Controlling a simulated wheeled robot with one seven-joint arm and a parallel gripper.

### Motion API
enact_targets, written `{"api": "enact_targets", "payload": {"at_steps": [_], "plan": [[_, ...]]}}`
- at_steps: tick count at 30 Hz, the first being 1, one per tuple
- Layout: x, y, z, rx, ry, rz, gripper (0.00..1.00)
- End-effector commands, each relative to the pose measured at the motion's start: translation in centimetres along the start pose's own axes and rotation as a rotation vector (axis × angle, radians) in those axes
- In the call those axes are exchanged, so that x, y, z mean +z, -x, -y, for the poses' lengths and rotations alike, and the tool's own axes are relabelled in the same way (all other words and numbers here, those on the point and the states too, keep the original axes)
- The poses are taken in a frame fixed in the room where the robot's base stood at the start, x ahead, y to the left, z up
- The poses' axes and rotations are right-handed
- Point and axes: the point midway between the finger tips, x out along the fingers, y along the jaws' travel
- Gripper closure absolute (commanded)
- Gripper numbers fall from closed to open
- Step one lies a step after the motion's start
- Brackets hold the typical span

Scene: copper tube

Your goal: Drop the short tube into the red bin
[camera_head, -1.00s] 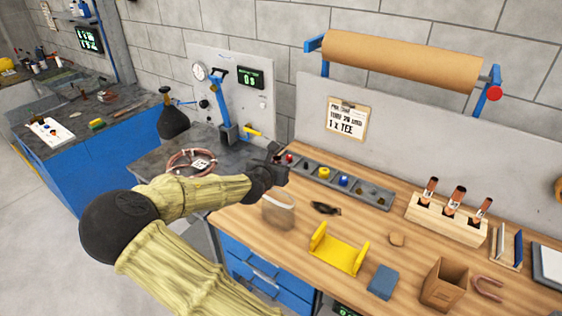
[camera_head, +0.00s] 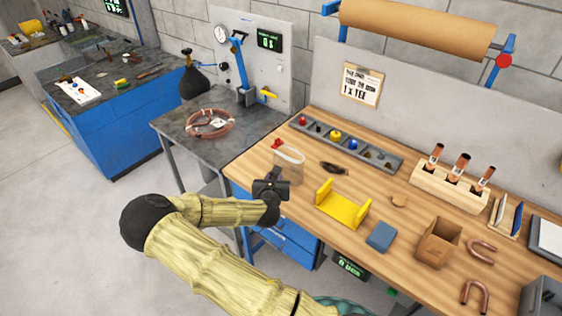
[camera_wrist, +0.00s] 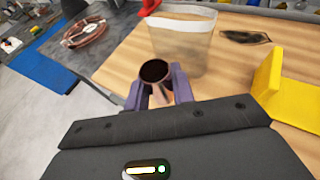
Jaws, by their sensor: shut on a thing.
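My gripper (camera_head: 271,187) is over the front left edge of the wooden bench. In the wrist view my gripper (camera_wrist: 163,88) is shut on a short copper tube (camera_wrist: 154,72), whose dark open end faces the camera. The tube is held clear of the bench top, beside a clear bag. In the head view I cannot make out the tube at the gripper. I see no red bin in either current view.
The clear bag (camera_head: 289,167) stands on the bench with a small red thing (camera_head: 277,143) at its top left. A yellow cradle (camera_head: 342,205) is to the right. A sectioned tray (camera_head: 348,145) lies behind. Floor is open at left.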

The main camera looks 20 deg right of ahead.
Motion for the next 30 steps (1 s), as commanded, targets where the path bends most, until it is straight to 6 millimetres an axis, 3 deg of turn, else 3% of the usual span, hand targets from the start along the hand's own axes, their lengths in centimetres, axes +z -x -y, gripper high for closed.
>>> {"api": "enact_targets", "payload": {"at_steps": [8,18,24,30], "plan": [[-11.2,1.0,-0.6,0.163,0.064,-0.015,0.98],[-25.7,2.3,0.8,0.318,0.116,-0.02,0.98],[-30.2,2.4,1.4,0.353,0.129,-0.017,0.98],[-30.9,2.6,1.6,0.361,0.131,-0.016,0.98]]}}
